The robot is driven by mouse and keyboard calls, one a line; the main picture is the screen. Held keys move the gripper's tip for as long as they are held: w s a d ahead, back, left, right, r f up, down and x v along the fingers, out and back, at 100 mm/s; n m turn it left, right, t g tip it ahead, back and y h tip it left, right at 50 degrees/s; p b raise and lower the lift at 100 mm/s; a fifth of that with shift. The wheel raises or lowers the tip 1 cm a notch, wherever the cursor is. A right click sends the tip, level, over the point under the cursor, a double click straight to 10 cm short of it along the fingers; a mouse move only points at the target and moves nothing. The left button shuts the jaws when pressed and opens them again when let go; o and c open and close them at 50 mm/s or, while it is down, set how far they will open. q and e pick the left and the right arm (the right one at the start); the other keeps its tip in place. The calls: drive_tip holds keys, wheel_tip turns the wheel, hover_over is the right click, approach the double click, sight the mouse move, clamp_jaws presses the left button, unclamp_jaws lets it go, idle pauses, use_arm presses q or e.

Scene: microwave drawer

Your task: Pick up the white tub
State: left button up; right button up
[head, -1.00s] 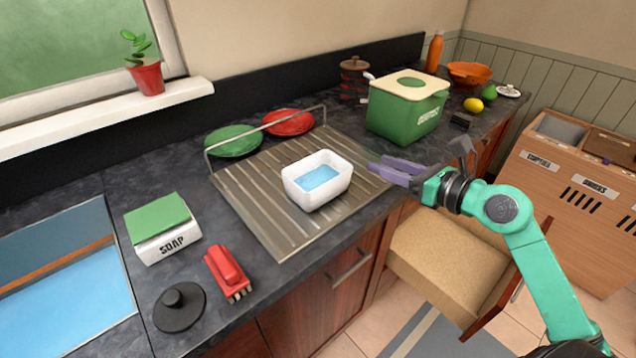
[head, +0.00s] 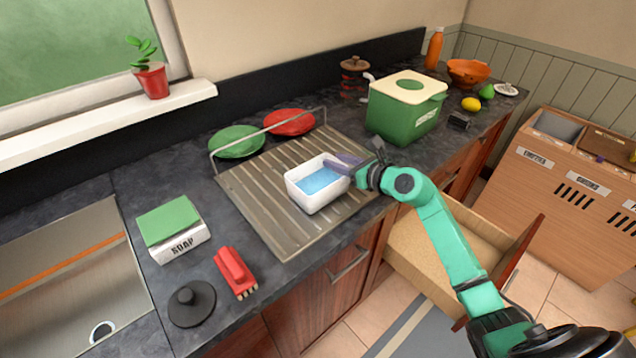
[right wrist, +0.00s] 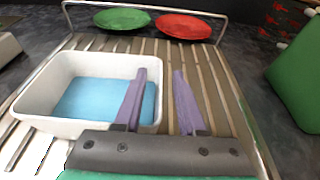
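The white tub (head: 306,201) stands upright on the ribbed metal drainer (head: 262,216), with a blue inside bottom. In the right wrist view the tub (right wrist: 40,107) is at the left. My right gripper (head: 343,161) is at the tub's right rim. In the right wrist view my right gripper (right wrist: 160,74) is open, with its purple fingers apart. One finger overlaps the tub's right wall in the picture and the other is outside, over the drainer. I cannot tell whether either finger touches the tub. My left gripper is not in view.
A green plate (head: 237,142) and a red plate (head: 290,122) lie behind the drainer's wire rail. A green bin (head: 402,112) stands to the right. A soap box (head: 172,228), red brush (head: 235,270) and black lid (head: 191,305) are left. An open drawer (head: 425,262) juts out below.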

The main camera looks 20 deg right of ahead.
drive_tip(key=shift+s, duration=0.1)
clamp_jaws()
drive_tip(key=shift+r, duration=0.1)
idle(1.1)
